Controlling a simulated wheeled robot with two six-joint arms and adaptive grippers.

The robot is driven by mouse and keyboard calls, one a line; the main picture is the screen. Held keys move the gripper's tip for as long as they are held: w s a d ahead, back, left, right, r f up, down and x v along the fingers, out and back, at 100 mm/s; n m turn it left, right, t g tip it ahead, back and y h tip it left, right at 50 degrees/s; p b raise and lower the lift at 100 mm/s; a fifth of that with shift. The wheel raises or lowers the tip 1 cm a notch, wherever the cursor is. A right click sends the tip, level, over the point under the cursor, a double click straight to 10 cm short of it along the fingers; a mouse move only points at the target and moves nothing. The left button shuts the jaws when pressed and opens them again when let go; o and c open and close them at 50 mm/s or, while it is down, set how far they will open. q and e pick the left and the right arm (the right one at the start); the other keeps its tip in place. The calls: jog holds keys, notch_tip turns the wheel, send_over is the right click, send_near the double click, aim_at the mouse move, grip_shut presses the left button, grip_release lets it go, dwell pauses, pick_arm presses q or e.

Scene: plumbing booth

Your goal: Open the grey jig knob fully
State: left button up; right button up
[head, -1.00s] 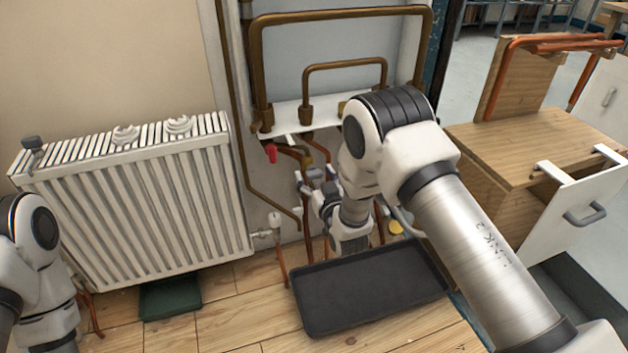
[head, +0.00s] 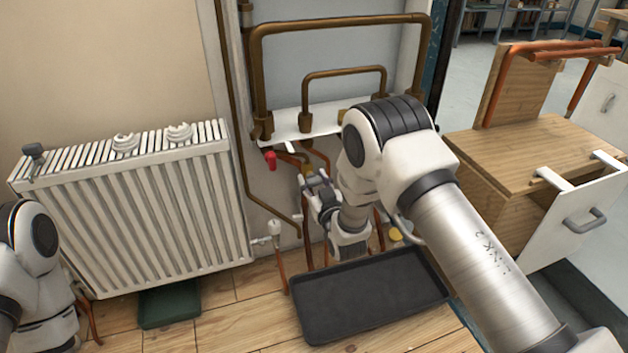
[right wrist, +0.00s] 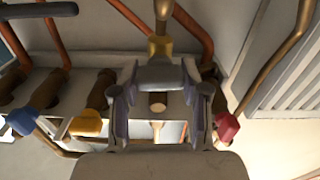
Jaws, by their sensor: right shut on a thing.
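In the right wrist view, a grey knob (right wrist: 160,74) sits between the fingertips of my right gripper (right wrist: 160,88), below a brass fitting on a copper pipe. The gripper is shut on the knob, one finger on each side. In the head view my right gripper (head: 314,183) is at the pipes under the white shelf, and my forearm hides much of that area. The knob is too small there to tell its angle. My left arm shows at the left edge of the head view; its gripper is out of view.
A red valve handle (right wrist: 226,126), a yellow one (right wrist: 86,124) and a blue one (right wrist: 24,121) are near the gripper. A black tray (head: 370,290) lies on the floor below. A white radiator (head: 140,210) stands left; a wooden cabinet (head: 535,150) stands right.

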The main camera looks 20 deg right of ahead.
jog(key=n+p, duration=0.1)
jog(key=n, duration=0.2)
jog(key=shift+r+n+p, duration=0.1)
jog(key=shift+n+p, duration=0.2)
jog(key=shift+n, duration=0.1)
jog(key=n+p, duration=0.1)
jog(key=n, duration=0.3)
jog(key=shift+a+n, duration=0.15)
jog(key=shift+n, duration=0.15)
jog(key=n, duration=0.2)
jog(key=n+p, duration=0.1)
jog(key=n, duration=0.1)
jog(key=shift+f+n, duration=0.2)
jog(key=shift+n, duration=0.1)
jog(key=shift+f+n+p, duration=0.1)
jog(key=shift+n+p, duration=0.35)
jog(key=shift+n, duration=1.65)
jog(key=o, duration=1.2)
jog(key=shift+c, duration=0.2)
